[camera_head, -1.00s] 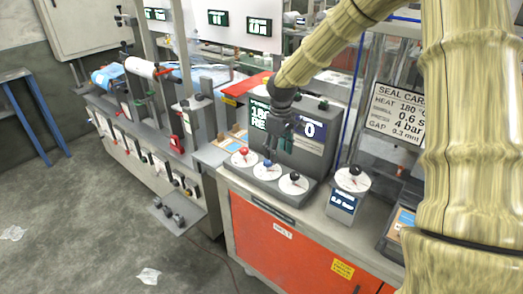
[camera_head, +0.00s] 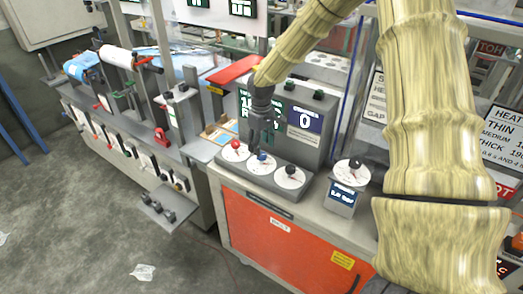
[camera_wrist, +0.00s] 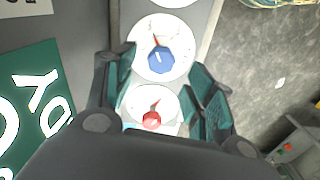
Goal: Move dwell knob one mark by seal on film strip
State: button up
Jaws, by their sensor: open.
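The dial panel (camera_head: 235,173) carries three white dials in a row: a red knob (camera_head: 236,145) at left, a blue knob (camera_head: 262,156) in the middle and a black knob (camera_head: 290,170) at right. No label naming the dwell knob is readable. My gripper (camera_head: 262,146) is open, pointing down over the blue knob. In the wrist view the blue knob (camera_wrist: 158,60) lies between the fingertips of my gripper (camera_wrist: 162,66), with a gap on each side; whether they reach down around it is unclear. The red knob (camera_wrist: 151,120) shows nearer the palm.
A screen reading 0 (camera_head: 304,121) stands behind the dials. A separate unit with a black knob (camera_head: 353,164) and a small display is to the right. Setting cards (camera_head: 500,135) hang at far right.

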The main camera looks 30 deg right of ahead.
aim_at(262, 154)
jog(key=shift+s+f+p, duration=0.15)
jog(key=shift+f+p, duration=0.3)
jog(key=shift+f, duration=1.55)
jog(key=c, duration=1)
